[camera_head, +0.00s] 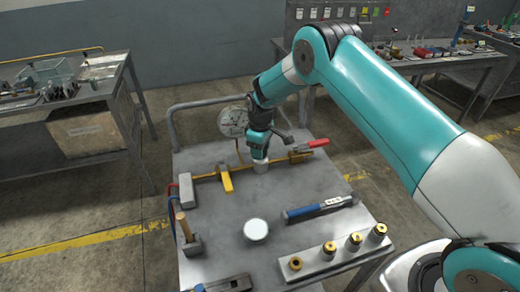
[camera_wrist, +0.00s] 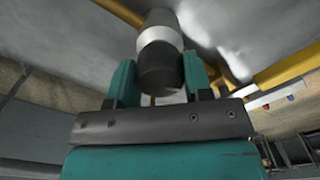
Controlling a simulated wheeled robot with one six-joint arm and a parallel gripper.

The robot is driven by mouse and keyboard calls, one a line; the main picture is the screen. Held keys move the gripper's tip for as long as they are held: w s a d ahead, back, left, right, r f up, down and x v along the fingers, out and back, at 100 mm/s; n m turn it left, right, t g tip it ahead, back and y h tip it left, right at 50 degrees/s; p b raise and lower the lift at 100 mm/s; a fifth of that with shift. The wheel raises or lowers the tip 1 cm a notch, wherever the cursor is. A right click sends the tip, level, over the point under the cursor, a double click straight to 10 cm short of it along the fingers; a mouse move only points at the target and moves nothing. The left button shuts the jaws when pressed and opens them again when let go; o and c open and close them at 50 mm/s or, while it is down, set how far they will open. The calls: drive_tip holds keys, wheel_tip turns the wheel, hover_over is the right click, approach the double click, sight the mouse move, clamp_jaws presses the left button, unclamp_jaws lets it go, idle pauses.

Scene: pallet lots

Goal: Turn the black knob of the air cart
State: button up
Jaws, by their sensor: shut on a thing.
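The air cart (camera_head: 215,245) has a grey top with a yellow pipe (camera_head: 208,176) running across it. The black knob (camera_wrist: 160,70) shows in the wrist view with a pale band around it, between my gripper's two teal fingers. My gripper (camera_head: 259,153) points down over the cart top and is shut on the knob. In the head view the knob is mostly hidden by the gripper. A short grey fitting (camera_head: 261,167) shows just below the fingers.
A red-handled valve (camera_head: 316,144) is close at the right of the gripper, and a dial gauge (camera_head: 233,121) stands behind it. A yellow lever (camera_head: 225,180), a blue tool (camera_head: 318,208), a white disc (camera_head: 256,229) and several brass-topped fittings (camera_head: 329,250) are nearer. Benches stand on both sides.

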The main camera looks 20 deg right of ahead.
drive_tip(key=shift+f+m+b, duration=0.25)
drive_tip(key=shift+m+b, duration=0.8)
drive_tip(key=shift+m, duration=0.05)
drive_tip(key=m, duration=0.1)
drive_tip(key=m+b, duration=0.1)
drive_tip(key=shift+r+m, duration=0.25)
drive_tip(key=shift+m, duration=0.05)
drive_tip(key=o, duration=0.9)
drive_tip(key=shift+o, duration=0.2)
drive_tip(key=shift+r, duration=0.1)
wheel_tip(320, 180, up, 17)
drive_tip(key=b, duration=0.2)
drive_tip(key=shift+r+b, duration=0.15)
drive_tip(key=shift+b, duration=0.15)
